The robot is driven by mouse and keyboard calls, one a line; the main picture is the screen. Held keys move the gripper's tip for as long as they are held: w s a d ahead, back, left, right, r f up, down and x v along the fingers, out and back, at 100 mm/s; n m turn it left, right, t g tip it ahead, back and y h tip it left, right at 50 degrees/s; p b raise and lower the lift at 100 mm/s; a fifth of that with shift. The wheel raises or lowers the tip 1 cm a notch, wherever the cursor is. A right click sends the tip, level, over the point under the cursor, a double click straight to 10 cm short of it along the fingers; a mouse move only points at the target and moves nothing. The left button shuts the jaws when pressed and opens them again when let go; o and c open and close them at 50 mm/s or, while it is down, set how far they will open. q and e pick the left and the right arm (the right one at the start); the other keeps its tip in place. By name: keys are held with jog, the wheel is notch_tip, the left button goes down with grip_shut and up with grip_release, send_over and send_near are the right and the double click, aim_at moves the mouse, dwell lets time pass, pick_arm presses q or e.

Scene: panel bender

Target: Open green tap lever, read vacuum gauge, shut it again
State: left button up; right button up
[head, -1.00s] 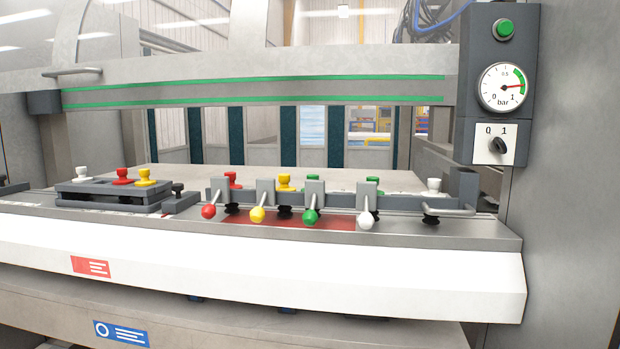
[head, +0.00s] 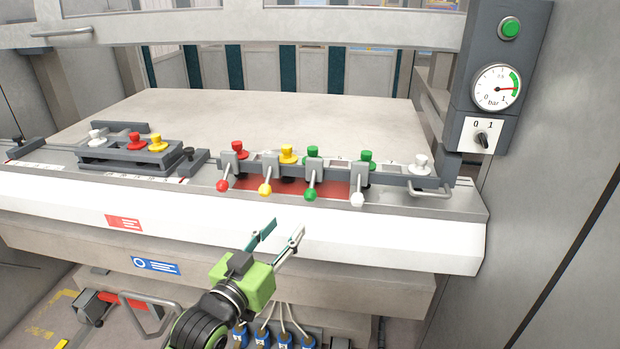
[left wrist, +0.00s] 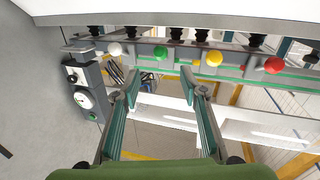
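The green tap lever (head: 311,193) is third from the left in the row on the machine's front rail, its ball tip slanting down and forward. The green ball also shows in the left wrist view (left wrist: 160,53), just beyond my fingertips. My left gripper (head: 280,232) is open and empty, below and slightly left of the green lever, apart from it. In the left wrist view its spread fingers (left wrist: 160,82) bracket the green ball's line. The vacuum gauge (head: 497,88) hangs at upper right; its needle points right, into the green arc. My right gripper is out of view.
Red (head: 223,185), yellow (head: 265,189) and white (head: 357,199) levers flank the green one closely. A round green button (head: 510,27) and a 0/1 switch (head: 482,138) share the gauge's panel. The white front beam (head: 400,235) lies below the rail.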

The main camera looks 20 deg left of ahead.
aim_at(307, 199)
pick_arm(q)
jog(key=w, duration=0.7)
jog(key=w+p, duration=0.1)
jog(key=w, duration=0.5)
jog(key=shift+w+d, duration=0.2)
jog(key=shift+w, duration=0.2)
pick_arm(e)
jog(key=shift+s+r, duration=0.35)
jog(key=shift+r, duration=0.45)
pick_arm(q)
jog(key=shift+r+p, duration=0.1)
jog(key=shift+p, duration=0.2)
grip_shut()
